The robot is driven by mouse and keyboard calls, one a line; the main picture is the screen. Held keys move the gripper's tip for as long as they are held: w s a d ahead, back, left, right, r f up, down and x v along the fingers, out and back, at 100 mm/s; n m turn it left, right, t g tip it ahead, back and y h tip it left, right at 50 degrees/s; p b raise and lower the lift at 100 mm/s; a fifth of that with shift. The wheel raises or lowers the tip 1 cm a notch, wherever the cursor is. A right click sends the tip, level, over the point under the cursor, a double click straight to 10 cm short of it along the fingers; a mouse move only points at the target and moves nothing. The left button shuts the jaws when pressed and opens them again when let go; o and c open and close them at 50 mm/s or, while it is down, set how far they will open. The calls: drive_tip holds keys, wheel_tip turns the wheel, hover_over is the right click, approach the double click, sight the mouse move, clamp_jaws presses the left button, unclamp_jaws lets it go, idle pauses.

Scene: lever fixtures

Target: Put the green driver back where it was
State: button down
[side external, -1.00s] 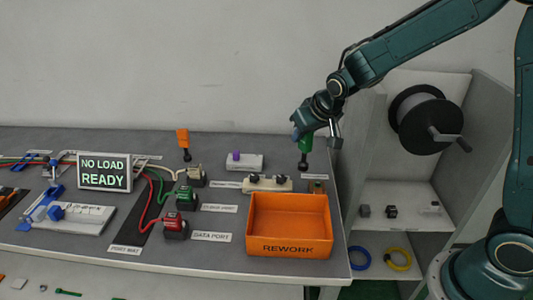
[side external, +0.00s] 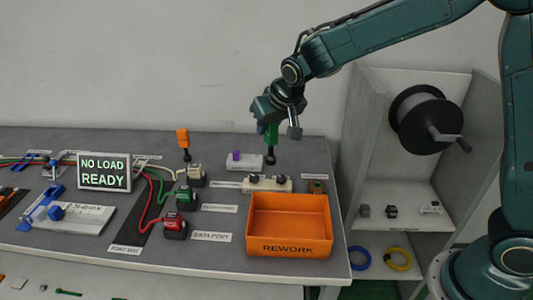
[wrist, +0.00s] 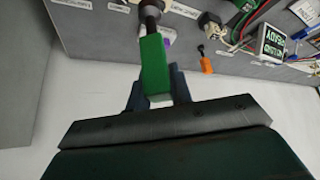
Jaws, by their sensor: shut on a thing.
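The green driver (side external: 271,136) hangs upright in my gripper (side external: 272,124), its dark tip pointing down, close to the white block with a purple knob (side external: 244,161). In the wrist view the driver's green handle (wrist: 154,68) sits between the two blue fingers of my gripper (wrist: 157,88), which is shut on it. The driver's dark end (wrist: 150,12) reaches toward the bench. Whether the tip touches anything cannot be told.
An orange-handled driver (side external: 183,138) stands upright to the left. A white rail with dark knobs (side external: 267,183) and the orange REWORK bin (side external: 289,243) lie in front. A small brown-and-green block (side external: 317,187) is at right. Connectors and cables (side external: 165,200) fill the left middle.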

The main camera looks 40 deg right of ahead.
drive_tip(key=w+a+r+n, duration=0.1)
drive_tip(key=a+r, duration=0.1)
drive_tip(key=a, duration=0.5)
drive_tip(key=w+a+r+n+y, duration=0.1)
drive_tip(key=w+a+r, duration=0.1)
drive_tip(key=a, duration=0.6)
drive_tip(key=shift+a+r, duration=0.2)
drive_tip(key=shift+r, duration=0.1)
drive_tip(key=shift+w+f, duration=0.1)
wheel_tip(320, 180, down, 20)
idle(0.3)
drive_tip(key=c, duration=1.3)
unclamp_jaws()
drive_tip(key=shift+o, duration=0.2)
drive_tip(key=v, duration=1.2)
drive_tip(key=shift+d, duration=0.25)
